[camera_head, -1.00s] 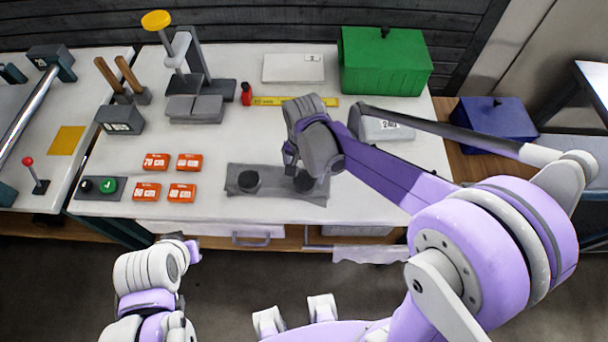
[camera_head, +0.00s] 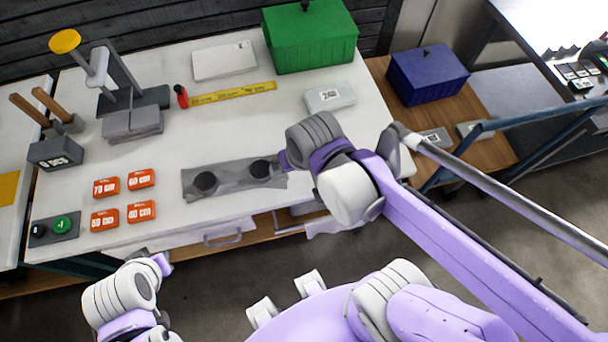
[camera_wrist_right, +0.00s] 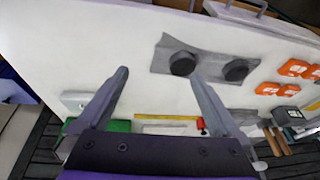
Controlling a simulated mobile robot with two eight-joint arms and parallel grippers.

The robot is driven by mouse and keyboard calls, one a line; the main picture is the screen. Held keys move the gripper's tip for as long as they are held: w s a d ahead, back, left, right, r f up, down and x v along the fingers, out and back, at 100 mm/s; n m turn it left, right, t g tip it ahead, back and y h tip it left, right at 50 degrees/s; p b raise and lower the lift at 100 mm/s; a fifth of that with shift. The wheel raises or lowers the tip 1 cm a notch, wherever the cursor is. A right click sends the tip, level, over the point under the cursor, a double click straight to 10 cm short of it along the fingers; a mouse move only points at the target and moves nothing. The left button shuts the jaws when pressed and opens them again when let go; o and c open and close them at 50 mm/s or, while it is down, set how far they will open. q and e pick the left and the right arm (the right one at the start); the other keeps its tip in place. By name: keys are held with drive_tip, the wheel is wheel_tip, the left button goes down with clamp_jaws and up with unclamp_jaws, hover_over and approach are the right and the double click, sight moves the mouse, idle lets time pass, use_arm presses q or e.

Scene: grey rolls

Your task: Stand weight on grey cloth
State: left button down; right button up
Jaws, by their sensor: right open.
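The grey cloth (camera_head: 232,178) lies flat near the table's front edge; it also shows in the wrist view (camera_wrist_right: 208,60). In the wrist view the right one (camera_wrist_right: 182,64) is nearest my fingers. My right gripper (camera_wrist_right: 158,77) is open and empty, apart from both weights. In the head view its fingers are mostly hidden by my wrist, just right of the cloth. My left gripper (camera_head: 163,264) is off the table's front edge, its fingers unclear.
Orange labelled blocks (camera_head: 123,199) lie left of the cloth. A yellow strip (camera_head: 232,94), a pale labelled box (camera_head: 330,97) and a green box (camera_head: 310,38) are behind. A blue box (camera_head: 427,74) stands right. Bare tabletop lies behind the cloth.

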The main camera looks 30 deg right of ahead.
drive_tip(key=s+f+n, duration=0.1)
drive_tip(key=s+d+f+n+t, duration=0.1)
drive_tip(key=s, duration=0.1)
drive_tip(key=shift+s+d+f, duration=0.1)
drive_tip(key=shift+s+d, duration=0.1)
drive_tip(key=shift+s, duration=0.1)
idle(1.0)
